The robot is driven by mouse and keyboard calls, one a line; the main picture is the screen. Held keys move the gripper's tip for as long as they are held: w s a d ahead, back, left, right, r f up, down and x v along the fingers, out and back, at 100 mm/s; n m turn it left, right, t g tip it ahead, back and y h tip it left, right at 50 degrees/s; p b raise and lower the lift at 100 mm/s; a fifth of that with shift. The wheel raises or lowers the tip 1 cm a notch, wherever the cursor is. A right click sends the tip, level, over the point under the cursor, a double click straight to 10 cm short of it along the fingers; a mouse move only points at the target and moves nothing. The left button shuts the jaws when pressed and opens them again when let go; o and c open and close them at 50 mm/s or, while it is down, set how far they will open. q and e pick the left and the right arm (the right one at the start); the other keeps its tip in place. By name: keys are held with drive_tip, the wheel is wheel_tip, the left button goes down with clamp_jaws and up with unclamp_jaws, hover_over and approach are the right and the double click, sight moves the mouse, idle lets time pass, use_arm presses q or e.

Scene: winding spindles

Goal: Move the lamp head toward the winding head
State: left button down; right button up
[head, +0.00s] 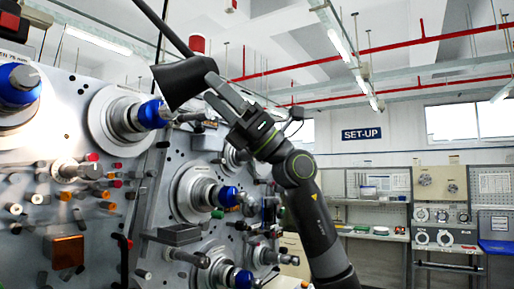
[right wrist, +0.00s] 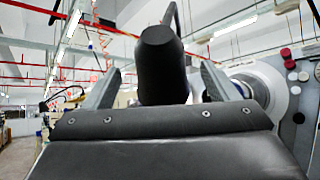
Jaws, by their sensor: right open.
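The lamp head (head: 180,82) is a black cone-shaped shade hanging on a dark arm at the upper middle of the head view. In the right wrist view the lamp head (right wrist: 162,65) is a dark rounded cylinder between the two fingers. My right gripper (head: 213,92) is at the right side of the lamp head with its fingers open around its narrow end. I cannot tell whether they touch it. Winding heads with white discs and blue collars sit on the grey panel, one (head: 122,118) below left of the lamp head. My left gripper is out of view.
The grey machine panel (head: 75,110) with several pegs, knobs and an orange block (head: 65,250) fills the left. Shelves and a bench (head: 375,237) stand at the far right. Open air lies right of my right arm.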

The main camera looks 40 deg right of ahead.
drive_tip(key=b+v, duration=0.7)
drive_tip(key=v, duration=0.4)
drive_tip(key=shift+d+f, duration=0.1)
drive_tip(key=shift+d, duration=0.05)
